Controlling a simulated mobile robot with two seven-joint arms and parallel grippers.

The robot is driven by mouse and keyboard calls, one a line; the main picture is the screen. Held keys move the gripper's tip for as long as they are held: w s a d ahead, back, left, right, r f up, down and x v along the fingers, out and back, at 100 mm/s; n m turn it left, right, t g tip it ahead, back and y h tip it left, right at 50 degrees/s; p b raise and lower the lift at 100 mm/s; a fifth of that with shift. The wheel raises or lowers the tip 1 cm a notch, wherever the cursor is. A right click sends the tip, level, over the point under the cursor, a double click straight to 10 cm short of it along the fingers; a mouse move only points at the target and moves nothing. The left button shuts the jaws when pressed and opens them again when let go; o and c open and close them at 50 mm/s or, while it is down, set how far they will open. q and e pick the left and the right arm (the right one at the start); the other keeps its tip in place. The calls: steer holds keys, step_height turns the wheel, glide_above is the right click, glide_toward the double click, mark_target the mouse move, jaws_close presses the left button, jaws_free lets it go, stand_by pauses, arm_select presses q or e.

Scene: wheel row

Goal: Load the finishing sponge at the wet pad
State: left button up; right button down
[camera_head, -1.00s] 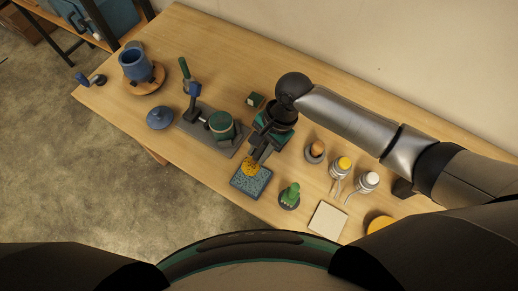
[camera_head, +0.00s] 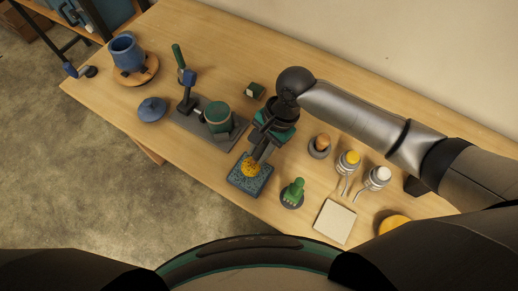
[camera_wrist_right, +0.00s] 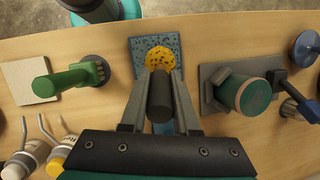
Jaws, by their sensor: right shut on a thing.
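The finishing sponge (camera_head: 250,170) is yellow with dark specks. It is at the tip of my right gripper (camera_head: 256,158), and also shows in the right wrist view (camera_wrist_right: 160,58). My right gripper is shut on it, its two fingers (camera_wrist_right: 160,90) either side of a dark round handle. The wet pad (camera_head: 240,182) is a blue speckled square near the table's front edge. The sponge is over the pad and seems to touch it; its underside is hidden. The pad's bare corner shows in the right wrist view (camera_wrist_right: 140,45). My left gripper is not in view.
Left of the pad, a grey base (camera_head: 190,124) carries a green cylinder (camera_head: 217,115). A green peg-like piece (camera_head: 292,191) stands close right. A blue pot (camera_head: 124,53) stands far left.

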steer(key=shift+f, duration=0.65)
stand_by(0.9)
steer(key=shift+s+f+p, duration=0.1)
steer(key=shift+f+p, duration=0.05)
steer(key=shift+p, duration=0.3)
stand_by(2.3)
step_height(320, 180, up, 7)
steer(key=p, duration=0.9)
steer(key=shift+r+p, duration=0.2)
steer(key=shift+p, duration=0.1)
steer(key=shift+f, duration=0.1)
stand_by(0.5)
